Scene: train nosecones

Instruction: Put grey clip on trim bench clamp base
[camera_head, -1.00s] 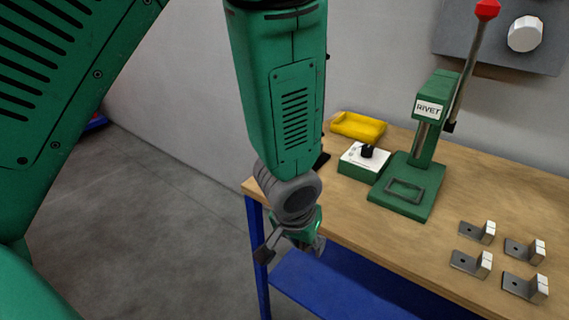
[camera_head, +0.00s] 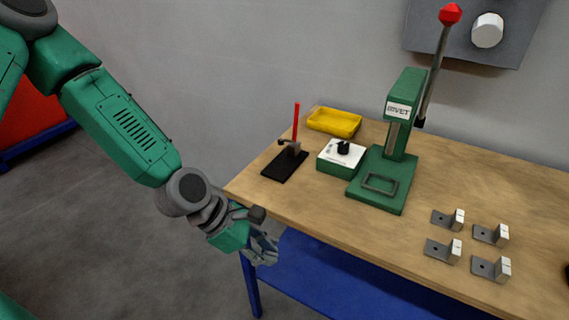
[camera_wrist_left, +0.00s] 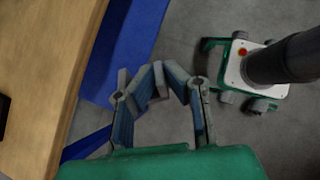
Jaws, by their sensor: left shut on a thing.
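My left gripper (camera_head: 262,246) is off the bench's front left edge, in front of and below the clamp. In the left wrist view (camera_wrist_left: 158,82) its fingers are shut on a small grey piece, the grey clip (camera_wrist_left: 159,79), mostly hidden between the fingertips. The clamp base (camera_head: 279,170) is a flat black plate near the bench's left end. It carries a grey clamp with an upright red handle (camera_head: 296,122). The gripper is apart from it. My right gripper is not in view.
A white-topped green box (camera_head: 339,158) with a black knob stands right of the clamp, a yellow tray (camera_head: 334,121) behind it. A green rivet press (camera_head: 397,140) stands further right. Several grey brackets (camera_head: 441,250) lie at the right. The bench's (camera_head: 300,210) front strip is clear.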

